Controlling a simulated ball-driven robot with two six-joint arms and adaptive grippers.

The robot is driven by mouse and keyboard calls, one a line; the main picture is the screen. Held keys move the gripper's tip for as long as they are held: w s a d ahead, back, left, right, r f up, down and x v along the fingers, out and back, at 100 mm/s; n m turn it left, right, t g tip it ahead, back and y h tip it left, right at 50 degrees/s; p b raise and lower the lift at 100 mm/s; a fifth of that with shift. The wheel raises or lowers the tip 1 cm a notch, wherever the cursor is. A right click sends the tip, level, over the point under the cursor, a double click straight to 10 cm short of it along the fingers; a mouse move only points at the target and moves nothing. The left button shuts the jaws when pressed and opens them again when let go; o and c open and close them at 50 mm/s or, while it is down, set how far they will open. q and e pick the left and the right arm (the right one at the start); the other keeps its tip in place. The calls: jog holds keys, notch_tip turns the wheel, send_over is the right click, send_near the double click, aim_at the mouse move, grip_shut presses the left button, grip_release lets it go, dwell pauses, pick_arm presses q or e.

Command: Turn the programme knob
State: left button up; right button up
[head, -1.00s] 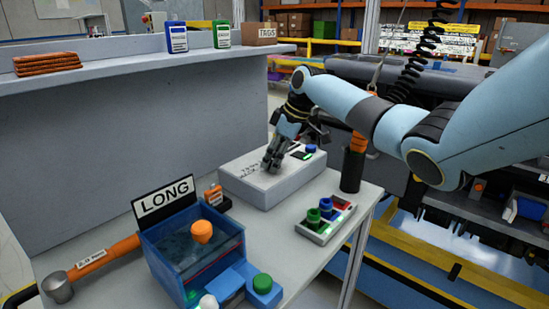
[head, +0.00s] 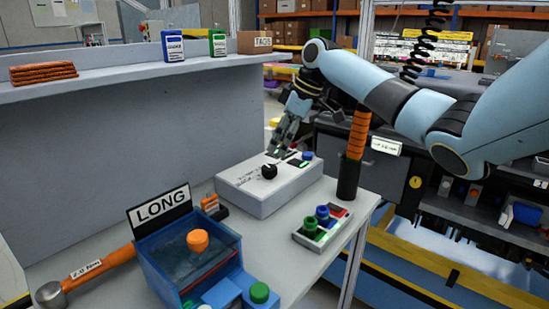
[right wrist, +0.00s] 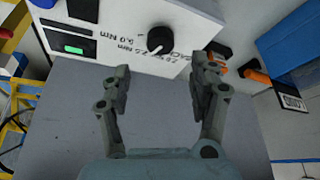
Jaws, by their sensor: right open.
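The programme knob (head: 269,171) is a black round knob on top of a pale grey box (head: 262,199) on the table. It also shows in the right wrist view (right wrist: 160,40), with a white pointer mark towards the lower left and printed Nm labels around it. My right gripper (head: 280,148) is open and empty, above and behind the knob in the head view, apart from it. In the right wrist view its two fingers (right wrist: 160,78) are spread, with the knob beyond the gap between them. My left gripper is not in view.
A green-lit display (right wrist: 74,45) and a blue button (head: 307,155) are on the same box. An orange-handled tool in a black holder (head: 348,180) stands to its right. A tray with coloured pieces (head: 322,227), a blue bin (head: 170,250) and a LONG sign (head: 160,207) are nearer.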

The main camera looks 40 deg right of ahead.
jog(key=v, duration=0.4)
jog(key=shift+s, duration=0.1)
dwell(0.5)
